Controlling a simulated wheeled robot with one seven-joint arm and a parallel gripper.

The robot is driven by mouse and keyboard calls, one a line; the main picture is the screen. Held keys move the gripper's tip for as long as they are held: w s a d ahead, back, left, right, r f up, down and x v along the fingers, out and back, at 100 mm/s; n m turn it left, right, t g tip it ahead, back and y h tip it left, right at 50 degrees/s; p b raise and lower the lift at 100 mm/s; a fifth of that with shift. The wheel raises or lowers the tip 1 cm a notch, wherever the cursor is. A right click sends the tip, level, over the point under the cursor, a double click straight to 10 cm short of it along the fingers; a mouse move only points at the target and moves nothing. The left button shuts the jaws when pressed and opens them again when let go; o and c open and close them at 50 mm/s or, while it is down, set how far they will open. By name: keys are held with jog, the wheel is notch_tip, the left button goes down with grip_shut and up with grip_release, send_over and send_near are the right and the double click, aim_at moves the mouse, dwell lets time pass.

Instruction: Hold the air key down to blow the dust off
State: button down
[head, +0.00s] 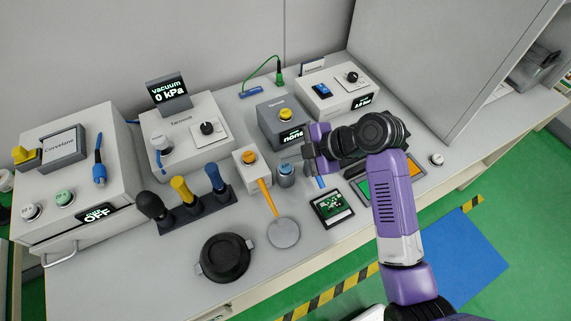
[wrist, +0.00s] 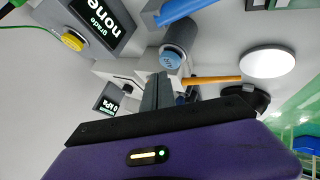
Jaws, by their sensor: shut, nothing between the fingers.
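A grey cylinder with a round blue cap (head: 286,168), which looks like the air key, stands on the bench. In the wrist view the blue cap (wrist: 170,58) carries small lettering that I cannot read for sure. My gripper (head: 308,158) is shut and empty, above the bench just right of that cylinder in the head view. In the wrist view its fingertips (wrist: 158,78) show close to the blue cap; I cannot tell if they touch. A green circuit board (head: 332,206) lies in a black frame in front; dust on it is too small to make out.
An orange-handled round disc (head: 283,232), a black pot (head: 225,258) and several upright tools (head: 183,190) are at left. A grey cabinet (head: 440,60) rises at right.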

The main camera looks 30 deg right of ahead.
aim_at(289, 167)
jog(key=shift+f, duration=0.15)
dwell(0.4)
jog(key=shift+f+b, duration=0.3)
jog(key=shift+b, duration=0.05)
jog(key=shift+f+b, duration=0.4)
jog(key=shift+f, duration=0.1)
dwell(0.8)
jog(key=shift+r, duration=0.15)
dwell(1.0)
jog(key=shift+r+p, duration=0.7)
jog(key=shift+r, duration=0.1)
jog(key=shift+r+p, duration=1.9)
jog(key=shift+r, duration=0.65)
